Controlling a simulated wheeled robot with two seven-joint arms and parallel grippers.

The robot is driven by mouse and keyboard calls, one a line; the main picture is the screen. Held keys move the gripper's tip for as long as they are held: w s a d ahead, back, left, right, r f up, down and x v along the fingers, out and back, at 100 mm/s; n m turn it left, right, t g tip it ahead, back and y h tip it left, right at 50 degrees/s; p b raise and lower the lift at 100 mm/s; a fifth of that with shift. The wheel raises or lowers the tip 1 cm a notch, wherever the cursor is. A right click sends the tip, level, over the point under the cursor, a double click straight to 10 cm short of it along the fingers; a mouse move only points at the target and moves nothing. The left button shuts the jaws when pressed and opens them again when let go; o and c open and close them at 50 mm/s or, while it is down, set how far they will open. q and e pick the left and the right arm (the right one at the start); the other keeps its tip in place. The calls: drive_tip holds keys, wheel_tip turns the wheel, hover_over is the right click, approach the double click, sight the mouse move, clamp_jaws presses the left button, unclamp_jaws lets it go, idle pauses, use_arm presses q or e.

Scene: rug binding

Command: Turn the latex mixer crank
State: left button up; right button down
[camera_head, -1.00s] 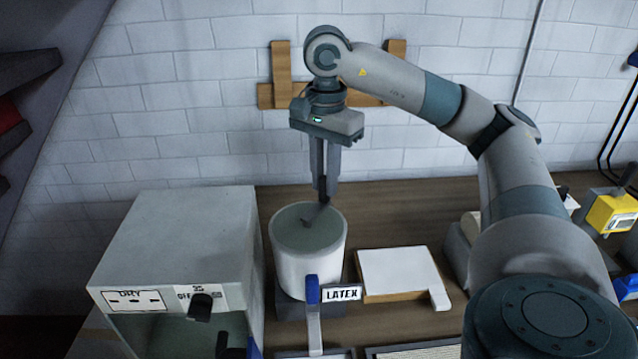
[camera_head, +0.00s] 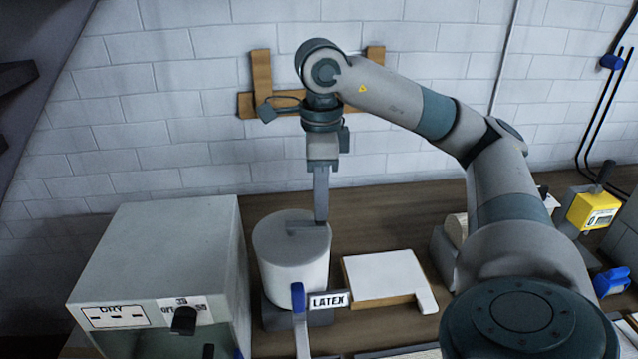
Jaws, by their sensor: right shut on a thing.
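The latex mixer is a white cylinder (camera_head: 295,275) with a grey top, standing on the bench behind a LATEX label (camera_head: 328,301). Its crank (camera_head: 300,228) is a thin grey arm lying across the top, pointing right. My right gripper (camera_head: 321,219) comes down from above and is shut at the crank's outer end, near the right rim of the top. The fingers hide the crank's handle.
A grey box labelled DRY (camera_head: 165,265) stands close on the left of the mixer. A white slab on a wooden board (camera_head: 385,278) lies to the right. A yellow device (camera_head: 594,212) sits far right.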

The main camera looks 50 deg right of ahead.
drive_tip(key=a+m, duration=0.1)
drive_tip(key=m, duration=0.1)
drive_tip(key=s+a+m, duration=0.1)
drive_tip(key=m, duration=0.1)
drive_tip(key=shift+s+m+p, duration=0.1)
drive_tip(key=shift+m+p, duration=0.2)
drive_tip(key=shift+p, duration=0.05)
drive_tip(key=shift+s+a+m+p, duration=0.1)
drive_tip(key=shift+a+m, duration=0.25)
drive_tip(key=shift+m, duration=0.4)
drive_tip(key=shift+a+m+p, duration=0.15)
drive_tip(key=shift+a+m, duration=0.15)
drive_tip(key=shift+m, duration=0.5)
drive_tip(key=shift+s+a+m+p, duration=0.1)
drive_tip(key=shift+a+m, duration=0.25)
drive_tip(key=shift+m, duration=0.4)
drive_tip(key=c, duration=1.6)
unclamp_jaws()
drive_tip(key=shift+w, duration=0.1)
drive_tip(key=shift+c, duration=0.2)
drive_tip(key=shift+r, duration=0.2)
wheel_tip(320, 180, up, 17)
drive_tip(key=p, duration=0.4)
drive_tip(key=shift+p, duration=0.4)
